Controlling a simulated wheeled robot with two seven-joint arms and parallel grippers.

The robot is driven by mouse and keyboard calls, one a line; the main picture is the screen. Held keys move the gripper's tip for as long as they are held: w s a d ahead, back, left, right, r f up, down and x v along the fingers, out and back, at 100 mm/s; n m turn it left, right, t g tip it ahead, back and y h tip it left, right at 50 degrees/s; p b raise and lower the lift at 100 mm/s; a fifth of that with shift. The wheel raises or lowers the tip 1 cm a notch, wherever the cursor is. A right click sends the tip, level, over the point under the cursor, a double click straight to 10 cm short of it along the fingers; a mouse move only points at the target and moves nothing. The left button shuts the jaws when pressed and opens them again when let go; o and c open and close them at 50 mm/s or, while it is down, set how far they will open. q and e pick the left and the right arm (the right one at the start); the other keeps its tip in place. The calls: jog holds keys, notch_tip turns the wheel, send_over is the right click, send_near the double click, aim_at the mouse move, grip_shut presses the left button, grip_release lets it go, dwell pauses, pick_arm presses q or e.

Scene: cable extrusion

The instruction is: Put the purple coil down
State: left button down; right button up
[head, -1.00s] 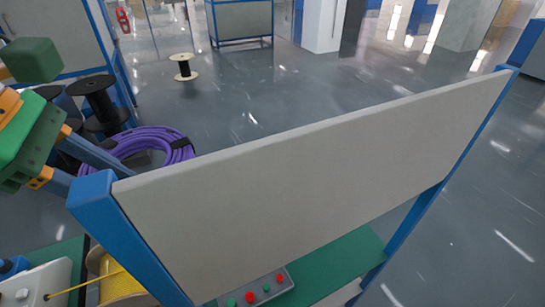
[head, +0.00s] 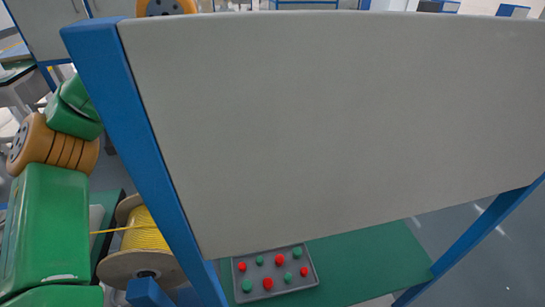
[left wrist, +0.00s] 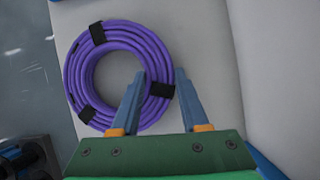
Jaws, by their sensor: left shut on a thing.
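The purple coil (left wrist: 80,76) shows in the left wrist view, a ring bound with black straps, over a pale grey surface (left wrist: 200,35). My left gripper (left wrist: 161,76) is shut on the coil's right side, with a finger on either side of the strands near a black strap. I cannot tell whether the coil touches the surface. In the head view the coil and the left gripper's fingers are out of sight, with a large grey panel across the picture. My right gripper is in neither view.
The grey panel (head: 330,120) in a blue frame (head: 120,110) fills most of the head view. Dark floor and a dark object (left wrist: 28,158) lie left in the wrist view.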

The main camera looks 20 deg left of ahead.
pick_arm(q)
jog(key=shift+w+d+f, duration=0.15)
jog(key=shift+d+f, duration=0.05)
jog(key=shift+d, duration=0.2)
jog(key=shift+f, duration=0.15)
jog(key=shift+c, duration=2)
grip_release()
jog(key=shift+a, duration=0.15)
jog(key=shift+r, duration=0.25)
jog(key=shift+a+r, duration=0.1)
jog(key=shift+r, duration=0.25)
jog(key=p+v, duration=0.2)
jog(key=v, duration=0.9)
jog(key=shift+s+p, duration=0.2)
jog(key=shift+p, duration=0.15)
